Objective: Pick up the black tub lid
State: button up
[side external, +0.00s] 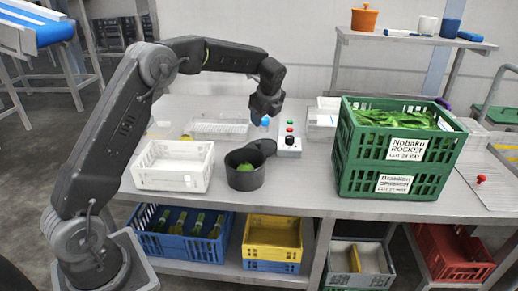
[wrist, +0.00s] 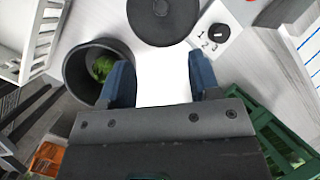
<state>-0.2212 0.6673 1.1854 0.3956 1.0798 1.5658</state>
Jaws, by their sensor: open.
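The black tub lid (wrist: 163,20) is a round dark disc with a small knob in its middle, at the top of the wrist view and partly cut off by the frame edge. In the side view the lid (side external: 263,146) shows just behind the black tub (side external: 244,181). The tub is open, with green leaves inside, and it also shows left of the fingers in the wrist view (wrist: 72,75). My gripper (wrist: 163,78) is open, with two blue fingers apart and nothing between them. In the side view my gripper (side external: 266,112) hangs above the table near the lid.
A white crate (side external: 172,180) stands left of the tub. A button box (side external: 289,147) is right of the lid. Stacked green crates (side external: 390,185) labelled rocket stand further right, with leaves on top. Blue and yellow crates sit on the shelf below.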

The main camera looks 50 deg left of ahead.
aim_at(258, 142)
jog(key=x, duration=1.4)
jog(key=shift+w+a+f, duration=0.15)
jog(key=shift+a, duration=0.1)
jog(key=shift+c, duration=0.4)
jog(key=c, duration=0.9)
